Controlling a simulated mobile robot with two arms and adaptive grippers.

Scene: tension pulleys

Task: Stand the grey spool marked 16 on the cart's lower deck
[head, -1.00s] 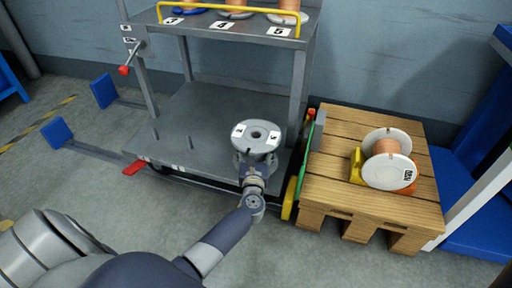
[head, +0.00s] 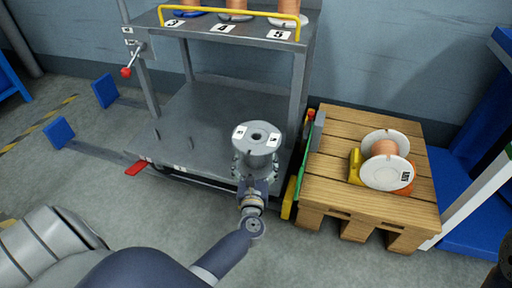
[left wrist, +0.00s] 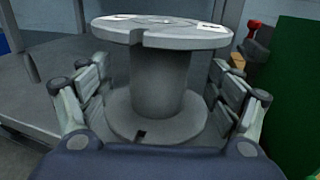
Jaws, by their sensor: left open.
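The grey spool (head: 257,140) is upright at the front right of the cart's lower deck (head: 215,105). Its top flange carries white labels, too small to read. In the left wrist view the spool (left wrist: 160,85) shows its bare core and both flanges. Contact between its bottom flange and the deck is hidden. My left gripper (head: 255,168) is open at the spool's front side. In the wrist view its fingers (left wrist: 160,95) stand apart on either side of the core, with gaps visible. My right gripper is not in view.
Copper spools stand on the upper deck behind a yellow rail (head: 230,10). Posts (head: 300,85) flank the lower deck. A wooden pallet (head: 330,180) on the right holds a copper-wound spool (head: 387,172) on a yellow holder. The left part of the lower deck is mostly clear, with short pegs.

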